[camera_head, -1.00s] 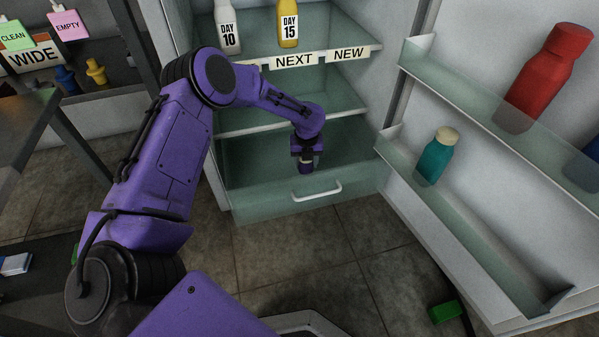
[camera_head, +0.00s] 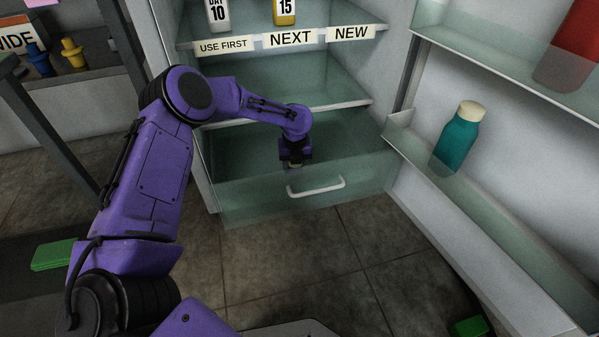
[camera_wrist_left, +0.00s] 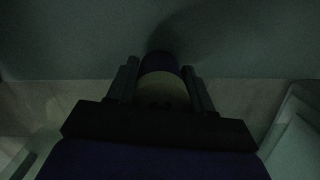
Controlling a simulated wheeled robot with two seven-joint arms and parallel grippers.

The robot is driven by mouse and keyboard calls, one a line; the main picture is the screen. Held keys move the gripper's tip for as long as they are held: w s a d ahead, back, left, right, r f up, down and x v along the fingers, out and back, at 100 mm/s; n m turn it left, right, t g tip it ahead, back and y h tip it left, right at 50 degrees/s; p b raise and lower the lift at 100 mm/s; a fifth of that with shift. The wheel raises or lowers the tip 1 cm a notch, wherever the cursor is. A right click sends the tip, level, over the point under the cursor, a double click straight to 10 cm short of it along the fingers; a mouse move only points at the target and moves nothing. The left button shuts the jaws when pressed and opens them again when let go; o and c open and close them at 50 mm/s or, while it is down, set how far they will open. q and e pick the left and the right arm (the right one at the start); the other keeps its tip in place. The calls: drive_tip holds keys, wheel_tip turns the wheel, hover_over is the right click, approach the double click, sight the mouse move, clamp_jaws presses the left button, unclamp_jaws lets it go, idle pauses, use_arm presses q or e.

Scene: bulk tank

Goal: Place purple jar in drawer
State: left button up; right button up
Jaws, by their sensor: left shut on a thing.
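The drawer (camera_head: 260,197) is a clear greenish bin with a white handle, at the bottom of the open fridge in the head view. My left gripper (camera_head: 295,163) is down inside the drawer area, behind its front panel. In the left wrist view my left gripper (camera_wrist_left: 165,88) is shut on the purple jar (camera_wrist_left: 164,62), with its pale lid toward the camera. In the head view the jar is mostly hidden by the gripper and the drawer front. I cannot tell whether the jar touches the drawer floor. My right gripper is not in view.
A shelf above carries labels (camera_head: 290,38) and two bottles. The open fridge door on the right holds a teal bottle (camera_head: 457,140) and a red bottle (camera_head: 570,50). Green blocks (camera_head: 53,254) lie at lower left and lower right.

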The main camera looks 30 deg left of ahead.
use_arm(q)
drive_tip(key=shift+w+d, duration=0.35)
drive_tip(key=shift+d, duration=0.25)
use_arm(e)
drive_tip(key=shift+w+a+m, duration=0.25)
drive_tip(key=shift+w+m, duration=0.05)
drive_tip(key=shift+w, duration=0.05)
use_arm(q)
drive_tip(key=shift+w+d, duration=0.1)
drive_tip(key=shift+d, duration=0.05)
drive_tip(key=shift+f, duration=0.15)
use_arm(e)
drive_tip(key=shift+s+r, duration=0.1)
use_arm(q)
drive_tip(key=o, duration=1.1)
drive_tip(key=shift+f, duration=0.1)
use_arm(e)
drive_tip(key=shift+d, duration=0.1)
